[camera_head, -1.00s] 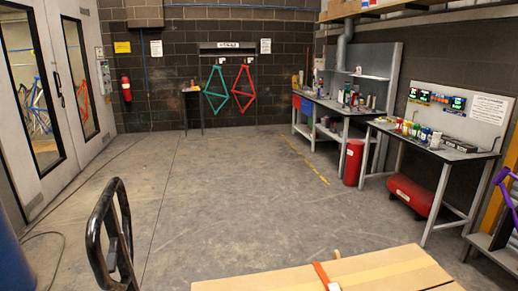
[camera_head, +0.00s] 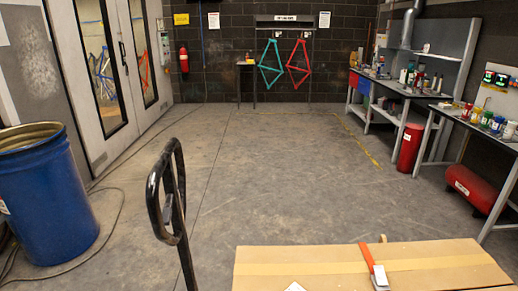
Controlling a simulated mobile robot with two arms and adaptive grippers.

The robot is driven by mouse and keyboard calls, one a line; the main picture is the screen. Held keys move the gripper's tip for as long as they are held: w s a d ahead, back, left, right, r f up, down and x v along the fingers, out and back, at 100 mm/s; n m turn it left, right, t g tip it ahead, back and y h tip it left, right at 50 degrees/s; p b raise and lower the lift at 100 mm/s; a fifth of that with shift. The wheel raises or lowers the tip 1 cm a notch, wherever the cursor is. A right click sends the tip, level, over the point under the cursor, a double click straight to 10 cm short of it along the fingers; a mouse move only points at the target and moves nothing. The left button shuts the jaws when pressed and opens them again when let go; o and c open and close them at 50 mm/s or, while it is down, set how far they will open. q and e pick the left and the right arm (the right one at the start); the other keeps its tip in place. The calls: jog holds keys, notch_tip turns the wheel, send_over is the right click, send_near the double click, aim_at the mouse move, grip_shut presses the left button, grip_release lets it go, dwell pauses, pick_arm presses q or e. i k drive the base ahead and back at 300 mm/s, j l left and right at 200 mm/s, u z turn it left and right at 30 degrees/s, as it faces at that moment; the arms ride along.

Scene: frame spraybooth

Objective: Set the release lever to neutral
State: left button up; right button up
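A black loop-shaped handle (camera_head: 154,200) stands upright on a dark shaft in the near foreground, left of centre. Neither of my grippers is in view.
A cardboard box (camera_head: 330,262) with an orange strap (camera_head: 367,257) fills the near right. A blue drum (camera_head: 45,205) stands at the left, with a cable on the floor beside it. Workbenches and a red cylinder (camera_head: 410,149) line the right. The middle floor (camera_head: 280,160) is clear.

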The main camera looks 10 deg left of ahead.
aim_at(167, 212)
jog(key=j+z, duration=0.15)
jog(key=j, duration=2.3)
